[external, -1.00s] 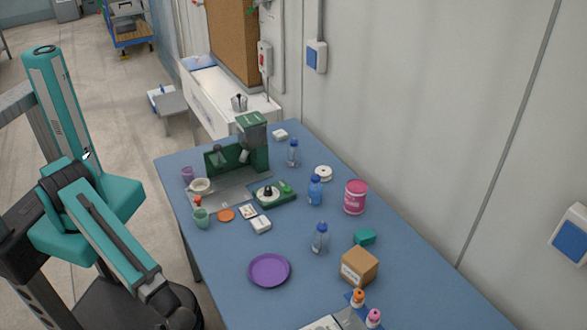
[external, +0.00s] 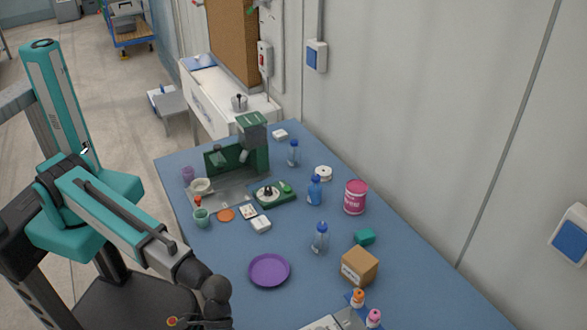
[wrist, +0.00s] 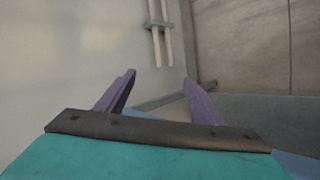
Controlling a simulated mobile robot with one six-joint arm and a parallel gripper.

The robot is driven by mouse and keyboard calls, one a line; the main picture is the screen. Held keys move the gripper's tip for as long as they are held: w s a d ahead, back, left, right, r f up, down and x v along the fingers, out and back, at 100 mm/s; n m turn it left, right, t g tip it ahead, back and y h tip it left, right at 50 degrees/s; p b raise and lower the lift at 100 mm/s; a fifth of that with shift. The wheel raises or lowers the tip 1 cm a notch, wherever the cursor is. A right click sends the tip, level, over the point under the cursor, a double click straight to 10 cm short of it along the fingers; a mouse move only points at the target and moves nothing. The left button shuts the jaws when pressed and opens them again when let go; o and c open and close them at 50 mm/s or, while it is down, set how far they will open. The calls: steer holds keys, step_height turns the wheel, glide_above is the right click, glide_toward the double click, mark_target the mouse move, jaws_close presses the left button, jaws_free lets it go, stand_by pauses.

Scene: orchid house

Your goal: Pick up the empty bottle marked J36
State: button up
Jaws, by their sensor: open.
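Three bottles with blue caps stand upright on the blue table in the external view. One clear bottle (external: 293,154) is at the back, a bluer bottle (external: 315,191) stands in the middle, and another clear bottle (external: 320,240) stands nearer, by the purple plate. Their markings are too small to read, so I cannot tell which is J36. My gripper (wrist: 159,77) shows in the wrist view with its two purple fingers apart and nothing between them. It faces a pale wall and floor, with no bottle in that view. In the external view my gripper itself cannot be made out.
A purple plate (external: 269,270) lies near the table's left edge. A cardboard box (external: 360,267), a teal block (external: 365,236) and a pink tub (external: 355,197) stand to the right. A green machine (external: 240,150) is at the back.

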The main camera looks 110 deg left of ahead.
steer(key=w+a+r+n, duration=0.2)
steer(key=w+a+r+n+t, duration=0.1)
steer(key=w+a+r+n, duration=0.1)
steer(key=w, duration=0.1)
steer(key=w+a+r+n+t, duration=0.1)
steer(key=w+a+r+n, duration=0.1)
steer(key=w, duration=0.1)
steer(key=shift+w+a+r, duration=0.1)
steer(key=shift+a+r, duration=0.05)
steer(key=shift+r, duration=0.05)
steer(key=w+a+r+n+t, duration=0.25)
steer(key=a+n, duration=0.25)
steer(key=a, duration=0.3)
step_height(320, 180, up, 3)
steer(key=n+t+y, duration=0.5)
steer(key=n+t, duration=0.5)
steer(key=n, duration=0.8)
glide_above(321, 238)
steer(key=s+a, duration=0.3)
steer(key=shift+s+g, duration=0.15)
steer(key=shift+g, duration=0.1)
steer(key=shift+f, duration=1.2)
steer(key=shift+f, duration=0.1)
